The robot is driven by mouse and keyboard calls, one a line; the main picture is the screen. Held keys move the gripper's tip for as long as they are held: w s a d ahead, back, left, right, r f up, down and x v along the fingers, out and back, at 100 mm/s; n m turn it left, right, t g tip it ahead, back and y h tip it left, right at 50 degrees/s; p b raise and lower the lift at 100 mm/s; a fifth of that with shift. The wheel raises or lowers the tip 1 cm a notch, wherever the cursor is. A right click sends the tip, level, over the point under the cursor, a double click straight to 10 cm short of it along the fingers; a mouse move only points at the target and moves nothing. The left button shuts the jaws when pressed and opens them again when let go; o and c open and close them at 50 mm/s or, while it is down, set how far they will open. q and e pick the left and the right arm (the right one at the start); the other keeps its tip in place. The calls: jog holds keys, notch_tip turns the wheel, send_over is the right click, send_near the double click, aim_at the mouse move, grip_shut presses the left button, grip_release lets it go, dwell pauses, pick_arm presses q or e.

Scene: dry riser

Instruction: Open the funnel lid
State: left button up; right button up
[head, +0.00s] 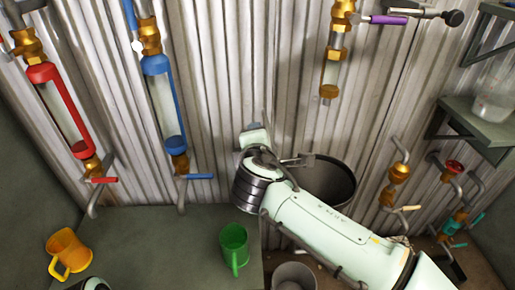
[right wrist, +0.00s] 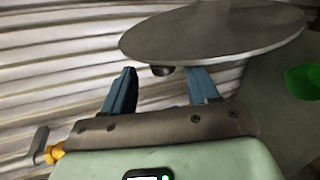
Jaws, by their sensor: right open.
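The funnel (head: 335,180) is a wide dark grey vessel by the corrugated wall in the head view. In the head view the fingers are mostly hidden. My left gripper is not in view.
A green mug (head: 234,248) and an orange mug (head: 68,254) stand on the grey counter at lower left. A pale bucket (head: 294,277) is below the funnel. Red (head: 62,110) and blue (head: 163,105) framed pipes line the wall; valves and a shelf (head: 480,122) are at right.

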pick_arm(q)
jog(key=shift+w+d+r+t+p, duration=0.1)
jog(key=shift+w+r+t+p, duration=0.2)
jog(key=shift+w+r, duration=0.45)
pick_arm(e)
jog(key=v, duration=0.7)
jog(key=shift+w, duration=0.1)
